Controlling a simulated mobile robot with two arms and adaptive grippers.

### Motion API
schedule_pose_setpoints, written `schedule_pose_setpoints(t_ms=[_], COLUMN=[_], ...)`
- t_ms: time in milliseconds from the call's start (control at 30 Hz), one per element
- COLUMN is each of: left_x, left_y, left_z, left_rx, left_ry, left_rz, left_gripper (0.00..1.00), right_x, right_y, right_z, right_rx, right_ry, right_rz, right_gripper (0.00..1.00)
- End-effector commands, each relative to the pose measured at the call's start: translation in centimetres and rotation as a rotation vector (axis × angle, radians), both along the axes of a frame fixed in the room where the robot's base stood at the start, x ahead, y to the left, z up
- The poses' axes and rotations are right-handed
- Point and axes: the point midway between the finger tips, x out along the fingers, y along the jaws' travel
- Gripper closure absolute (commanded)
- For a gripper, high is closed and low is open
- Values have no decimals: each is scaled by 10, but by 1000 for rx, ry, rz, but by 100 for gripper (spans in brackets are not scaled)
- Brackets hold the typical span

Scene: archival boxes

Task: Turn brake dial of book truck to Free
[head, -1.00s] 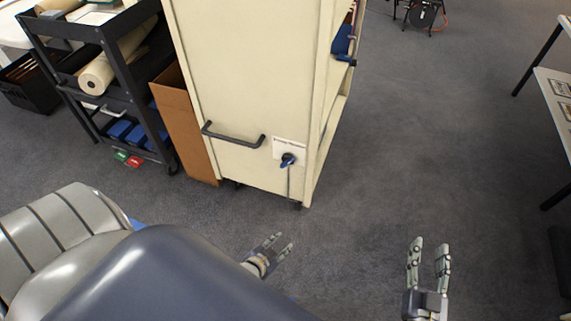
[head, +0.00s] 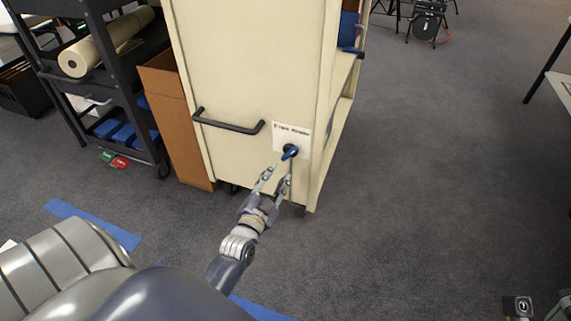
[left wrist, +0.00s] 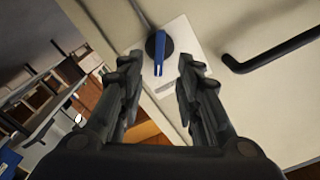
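The book truck (head: 245,70) is a tall cream cabinet in the middle of the head view. Its brake dial (head: 290,152) is a dark round knob with a blue pointer, on a white label plate (head: 304,136) low on the end panel; the lettering is too small to read. In the left wrist view the dial (left wrist: 158,50) shows between and beyond the fingertips. My left gripper (head: 275,180) is open and empty, just in front of and below the dial, apparently not touching it. A part of my right gripper (head: 518,306) shows at the bottom right edge; its fingers are not clear.
A dark bar handle (head: 228,123) sticks out left of the dial. A brown board (head: 175,120) and a black cart (head: 110,80) with paper rolls stand at the left. Blue tape (head: 95,224) marks the floor.

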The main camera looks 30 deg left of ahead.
Motion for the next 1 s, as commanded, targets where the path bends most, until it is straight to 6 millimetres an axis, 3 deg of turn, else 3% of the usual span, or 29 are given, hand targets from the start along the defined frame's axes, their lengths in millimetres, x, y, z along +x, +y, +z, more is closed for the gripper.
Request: schedule_pose_setpoints(t_ms=[133, 400, 833, 867, 1000], left_x=[30, 68, 78, 78, 78], left_y=[8, 16, 19, 19, 19], left_z=[-3, -3, -1, -1, -1], left_rx=[2, 0, -1, 0, 1], left_ry=[-3, 0, 2, 2, 2], left_rz=[0, 0, 0, 0, 0], left_gripper=[68, 68, 68, 71, 100], right_x=[2, 6, 7, 7, 7], right_y=[1, 2, 3, 3, 3], right_z=[-9, 0, 4, 4, 4], right_rx=[-2, -8, -9, -9, -9], right_ry=[-14, -68, -79, -79, -79], right_rz=[-1, -4, -4, -4, -4], right_gripper=[60, 60, 60, 60, 60])
